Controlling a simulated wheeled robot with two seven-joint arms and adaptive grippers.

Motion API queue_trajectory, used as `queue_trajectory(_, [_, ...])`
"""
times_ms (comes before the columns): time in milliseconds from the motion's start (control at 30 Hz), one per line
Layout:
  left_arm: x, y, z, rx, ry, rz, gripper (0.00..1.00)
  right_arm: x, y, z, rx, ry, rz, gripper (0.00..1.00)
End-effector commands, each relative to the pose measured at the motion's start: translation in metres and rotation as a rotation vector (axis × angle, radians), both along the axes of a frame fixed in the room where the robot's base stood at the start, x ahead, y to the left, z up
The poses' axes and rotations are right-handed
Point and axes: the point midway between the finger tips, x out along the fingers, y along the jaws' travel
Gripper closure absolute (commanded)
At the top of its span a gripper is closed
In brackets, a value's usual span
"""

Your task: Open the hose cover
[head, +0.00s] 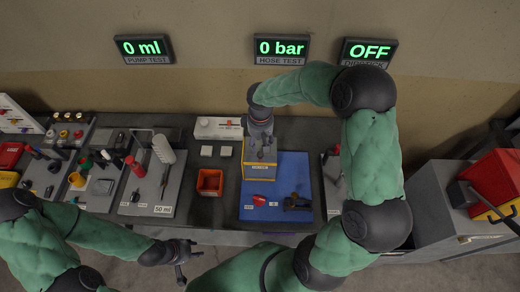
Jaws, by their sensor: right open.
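The hose station is a blue board (291,168) on the table, under the "0 bar" hose test display (282,49). A yellow-sided box with a grey top (258,178) stands on its back left part. I take this box to be the hose cover, but its lid and any handle are too small to tell. My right gripper (262,155) points down over the box, its fingers apart; I cannot tell if they touch it. The gripper and wrist hide the box's back part. My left gripper (187,262) is empty in front of the table's front edge, its fingers apart.
A red piece (260,200) and a dark fitting (297,202) lie on the blue board. An orange bin (210,182) stands left of it, and a grey tray with a syringe (158,185) further left. A red and yellow case (493,185) is at the right.

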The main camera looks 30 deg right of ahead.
Motion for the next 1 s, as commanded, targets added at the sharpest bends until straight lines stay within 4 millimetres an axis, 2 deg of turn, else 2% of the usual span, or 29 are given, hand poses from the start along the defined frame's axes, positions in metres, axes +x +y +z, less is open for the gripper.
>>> queue_trajectory(200, [0.001,0.0,0.002,0.0,-0.001,0.0,0.6,0.0,0.0,-0.038,0.001,0.001,0.0,0.5])
queue_trajectory(400, [0.001,0.0,0.002,0.0,-0.001,0.0,0.6,0.0,0.0,-0.06,0.0,0.0,0.0,0.5])
queue_trajectory(800, [0.001,0.0,0.003,0.0,-0.001,0.0,0.6,0.0,0.0,-0.067,0.001,-0.002,-0.001,0.5])
queue_trajectory(833, [0.001,0.0,0.003,0.0,-0.001,0.0,0.6,0.0,0.0,-0.067,0.001,-0.002,-0.001,0.55])
queue_trajectory(1000, [0.001,0.0,0.003,0.0,-0.001,0.0,0.6,0.0,0.0,-0.066,0.001,-0.002,0.0,1.0])
